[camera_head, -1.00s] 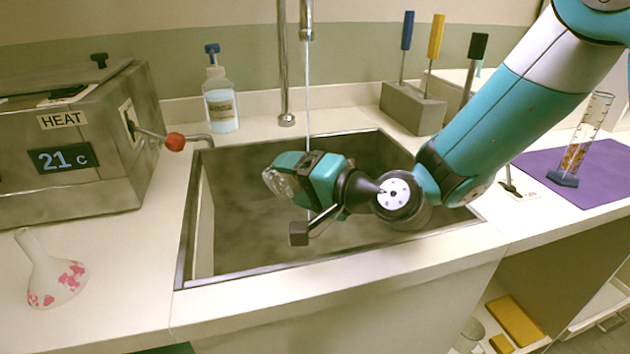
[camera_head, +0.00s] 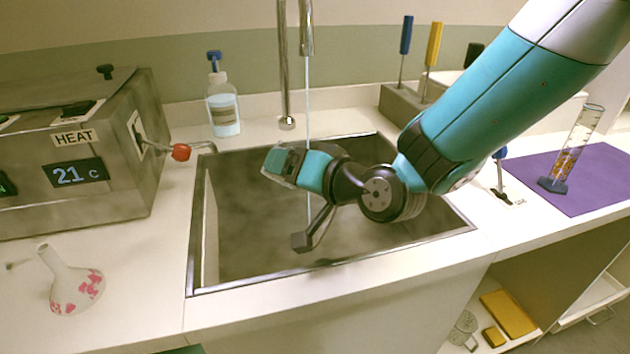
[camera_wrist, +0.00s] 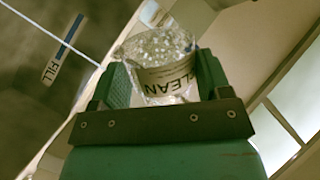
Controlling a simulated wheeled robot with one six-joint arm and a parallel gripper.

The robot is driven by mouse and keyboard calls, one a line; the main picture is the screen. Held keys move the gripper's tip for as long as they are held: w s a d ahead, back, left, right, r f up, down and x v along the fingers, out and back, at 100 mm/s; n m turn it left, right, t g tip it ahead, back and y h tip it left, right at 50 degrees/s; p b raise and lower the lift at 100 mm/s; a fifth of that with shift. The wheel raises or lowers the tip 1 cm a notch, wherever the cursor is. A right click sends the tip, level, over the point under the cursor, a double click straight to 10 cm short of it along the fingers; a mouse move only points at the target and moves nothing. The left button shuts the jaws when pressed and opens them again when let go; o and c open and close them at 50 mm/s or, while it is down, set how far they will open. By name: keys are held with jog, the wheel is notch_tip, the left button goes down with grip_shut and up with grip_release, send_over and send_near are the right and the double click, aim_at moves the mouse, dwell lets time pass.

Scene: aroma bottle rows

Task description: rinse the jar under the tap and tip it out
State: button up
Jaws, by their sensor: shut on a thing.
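My gripper (camera_head: 288,163) is over the sink (camera_head: 240,285), shut on a clear glass jar (camera_wrist: 165,78). In the wrist view the jar sits between the two teal jaws; its label reads CLEAN and its glass looks speckled with bright drops. In the head view only the jar's edge (camera_head: 276,181) shows at the left end of the gripper. The tap spout (camera_head: 306,30) hangs above, and a thin water stream (camera_head: 308,95) falls from it close to the gripper. I cannot tell whether the water enters the jar.
A heater box (camera_head: 75,170) showing 21 C stands left, with a red-knobbed lever (camera_head: 181,152). A soap bottle (camera_head: 223,105) is behind the sink. A cylinder (camera_head: 573,150) stands on a purple mat (camera_head: 600,190) at right.

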jog(key=shift+s+a+r+n+p, duration=0.4)
jog(key=shift+r+n+p, duration=0.2)
jog(key=shift+p, duration=0.55)
jog(key=s+a+r+n+p, duration=0.1)
jog(key=n+p, duration=0.1)
jog(key=p, duration=0.1)
jog(key=shift+s+a+r+t+h, duration=0.1)
jog(key=shift+s+t+h, duration=0.05)
jog(key=shift+t+h, duration=0.2)
jog(key=shift+s+a+r+n+t+h, duration=0.15)
jog(key=shift+s+a+n+t+h, duration=0.15)
jog(key=shift+n, duration=0.4)
jog(key=shift+b, duration=0.35)
